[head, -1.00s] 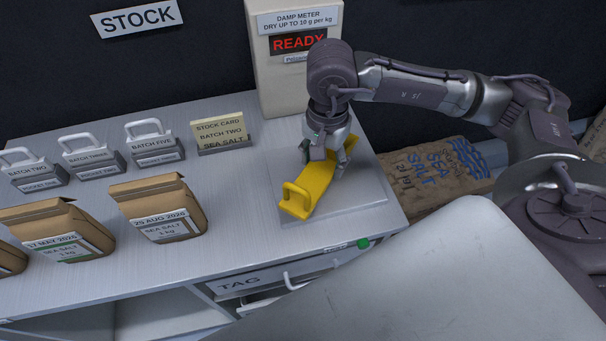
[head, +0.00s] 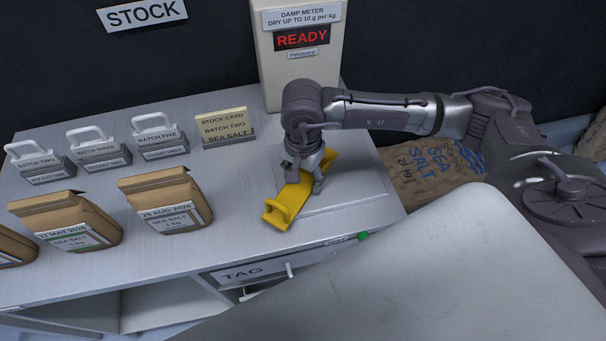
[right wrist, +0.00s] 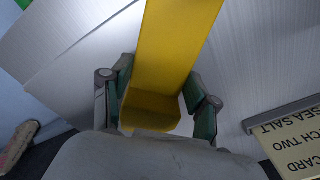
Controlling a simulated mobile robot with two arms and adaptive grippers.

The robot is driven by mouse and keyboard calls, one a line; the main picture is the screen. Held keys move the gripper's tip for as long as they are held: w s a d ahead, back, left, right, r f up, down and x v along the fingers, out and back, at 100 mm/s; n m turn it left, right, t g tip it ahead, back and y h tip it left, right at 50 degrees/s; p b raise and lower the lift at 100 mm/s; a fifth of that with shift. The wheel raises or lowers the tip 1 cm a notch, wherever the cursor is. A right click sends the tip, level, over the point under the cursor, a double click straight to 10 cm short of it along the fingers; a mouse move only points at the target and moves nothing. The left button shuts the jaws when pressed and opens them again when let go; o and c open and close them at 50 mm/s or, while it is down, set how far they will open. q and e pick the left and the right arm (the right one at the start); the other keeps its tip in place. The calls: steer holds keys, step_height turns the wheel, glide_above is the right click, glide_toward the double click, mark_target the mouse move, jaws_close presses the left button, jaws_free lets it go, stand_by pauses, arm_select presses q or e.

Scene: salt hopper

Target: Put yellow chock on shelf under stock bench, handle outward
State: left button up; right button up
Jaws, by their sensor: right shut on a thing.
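The yellow chock (head: 289,201) is at the right part of the stock bench (head: 120,238), at the left edge of the meter's flat plate. Its looped handle is at the end nearer the bench's front edge. My right gripper (head: 306,178) comes from above and is shut on the chock; in the right wrist view the fingers stand on both sides of the yellow body (right wrist: 172,65). I cannot tell whether the chock is lifted clear. The open shelf (head: 165,303) under the bench shows at lower left. My left gripper is not in view.
The damp meter (head: 295,75) reads READY behind my gripper. The stock card (head: 226,127), several handled batch blocks (head: 98,150) and paper salt bags (head: 165,203) stand to the left. A TAG drawer (head: 242,274) is beside the shelf opening. A large salt sack (head: 430,175) lies right of the bench.

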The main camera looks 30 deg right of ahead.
steer(key=o, duration=1.6)
steer(key=shift+f, duration=0.1)
